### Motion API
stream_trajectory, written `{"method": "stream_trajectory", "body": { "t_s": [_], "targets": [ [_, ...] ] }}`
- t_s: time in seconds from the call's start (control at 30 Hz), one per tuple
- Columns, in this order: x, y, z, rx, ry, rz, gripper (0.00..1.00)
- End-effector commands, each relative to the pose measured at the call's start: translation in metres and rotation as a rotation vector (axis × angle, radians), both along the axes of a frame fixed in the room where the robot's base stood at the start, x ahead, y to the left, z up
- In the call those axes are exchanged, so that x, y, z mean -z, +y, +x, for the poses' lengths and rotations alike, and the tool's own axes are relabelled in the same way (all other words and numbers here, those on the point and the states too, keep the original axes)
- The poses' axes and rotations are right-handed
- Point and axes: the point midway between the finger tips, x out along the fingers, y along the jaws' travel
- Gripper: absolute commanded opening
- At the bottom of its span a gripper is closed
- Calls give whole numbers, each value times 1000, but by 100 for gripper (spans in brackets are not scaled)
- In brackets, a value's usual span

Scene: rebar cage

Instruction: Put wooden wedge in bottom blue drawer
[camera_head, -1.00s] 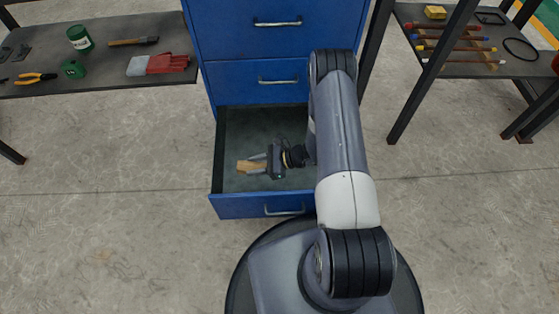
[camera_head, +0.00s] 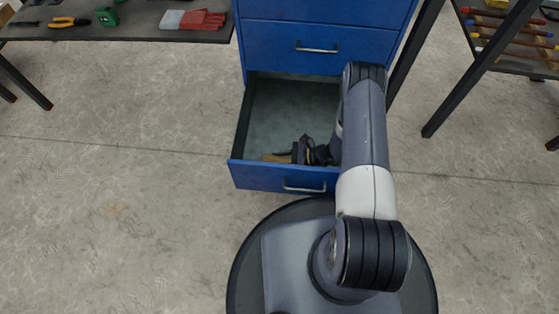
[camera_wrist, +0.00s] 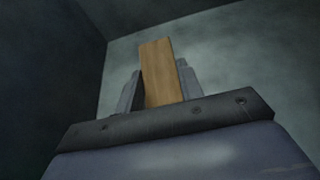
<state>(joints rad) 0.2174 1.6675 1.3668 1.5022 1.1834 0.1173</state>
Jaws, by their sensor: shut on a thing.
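The wooden wedge (camera_wrist: 160,72) is a tan block held between the two fingers of my gripper (camera_wrist: 158,90) in the wrist view. In the head view, a small part of the wedge (camera_head: 276,158) shows just behind the drawer's front panel. The bottom blue drawer (camera_head: 285,178) is pulled open, with a grey-green inside. My gripper (camera_head: 284,154) is inside the drawer, low and close to its front panel, shut on the wedge. The panel hides part of the wedge and the fingers. Whether the wedge touches the drawer floor, I cannot tell.
Closed blue drawers (camera_head: 317,48) rise above the open one. A dark bench (camera_head: 130,30) at the upper left holds red gloves (camera_head: 203,19) and tools. Another rack (camera_head: 515,55) stands at the right. The rear of the open drawer (camera_head: 290,100) and the concrete floor are clear.

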Motion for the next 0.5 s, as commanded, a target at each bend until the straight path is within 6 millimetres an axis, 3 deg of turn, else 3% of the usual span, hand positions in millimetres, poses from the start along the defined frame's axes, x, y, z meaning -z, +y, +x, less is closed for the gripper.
{"method": "stream_trajectory", "body": {
  "t_s": [0.33,0.37,0.5],
  "targets": [
    [3,0,1,1,-1,0,14],
    [2,0,1,1,-1,0,38],
    [1,0,1,1,-1,0,50]
  ]
}}
